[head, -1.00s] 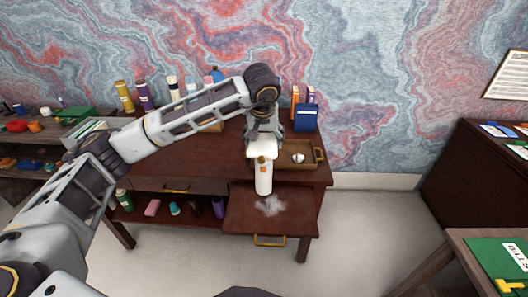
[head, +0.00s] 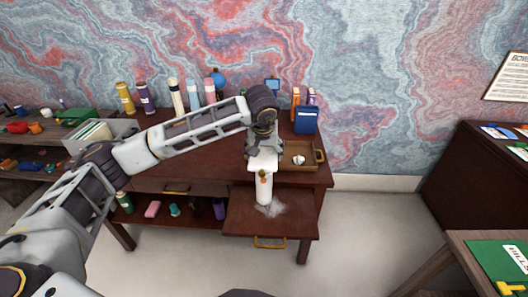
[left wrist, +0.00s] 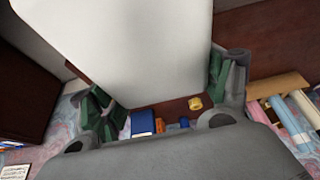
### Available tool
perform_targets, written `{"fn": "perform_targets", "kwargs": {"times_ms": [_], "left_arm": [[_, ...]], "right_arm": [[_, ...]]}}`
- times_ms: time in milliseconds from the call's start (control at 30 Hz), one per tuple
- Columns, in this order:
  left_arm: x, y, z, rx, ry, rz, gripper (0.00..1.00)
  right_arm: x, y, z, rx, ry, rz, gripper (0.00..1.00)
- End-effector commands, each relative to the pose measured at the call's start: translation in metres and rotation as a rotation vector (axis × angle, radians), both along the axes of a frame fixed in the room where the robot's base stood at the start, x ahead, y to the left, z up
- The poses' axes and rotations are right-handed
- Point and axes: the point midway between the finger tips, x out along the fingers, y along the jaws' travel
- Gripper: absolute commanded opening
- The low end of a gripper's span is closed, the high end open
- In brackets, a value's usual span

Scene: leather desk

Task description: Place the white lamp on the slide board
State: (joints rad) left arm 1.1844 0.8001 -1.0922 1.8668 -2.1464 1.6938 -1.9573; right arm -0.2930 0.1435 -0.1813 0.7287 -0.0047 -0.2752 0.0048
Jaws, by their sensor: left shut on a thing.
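The white lamp (head: 264,188) hangs upright below my left gripper (head: 263,152), which is shut on it. In the left wrist view the lamp's broad pale surface (left wrist: 140,45) fills the space between the green-padded fingers. The slide board (head: 240,222) is a dark wooden panel pulled out from the desk's front, with a brass handle (head: 268,242). The lamp's lower end is over the board, by a whitish patch (head: 272,209); I cannot tell whether it touches. My right gripper is not in view.
A wooden tray (head: 313,152) with a small white item sits on the desk, right of the gripper. A blue box (head: 305,120) and several bottles stand at the back. A drawer (head: 205,186) is left of the board. Open floor lies in front and right.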

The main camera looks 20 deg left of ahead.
Motion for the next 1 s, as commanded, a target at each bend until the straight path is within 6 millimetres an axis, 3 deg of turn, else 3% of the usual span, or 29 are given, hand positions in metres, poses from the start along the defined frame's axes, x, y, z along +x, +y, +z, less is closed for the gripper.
{"fn": "perform_targets", "kwargs": {"times_ms": [500, 533, 667, 1000], "left_arm": [[0.000, 0.000, -0.001, 0.000, -0.003, 0.001, 0.20], [0.000, 0.000, -0.002, 0.000, -0.001, 0.001, 0.81], [0.000, 0.000, -0.002, 0.000, -0.001, 0.001, 0.98], [0.000, 0.000, -0.002, 0.001, -0.001, 0.001, 0.99]], "right_arm": [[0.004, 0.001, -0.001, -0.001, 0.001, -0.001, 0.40], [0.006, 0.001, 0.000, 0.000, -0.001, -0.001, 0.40], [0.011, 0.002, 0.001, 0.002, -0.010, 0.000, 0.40], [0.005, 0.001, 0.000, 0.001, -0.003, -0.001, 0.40]]}}
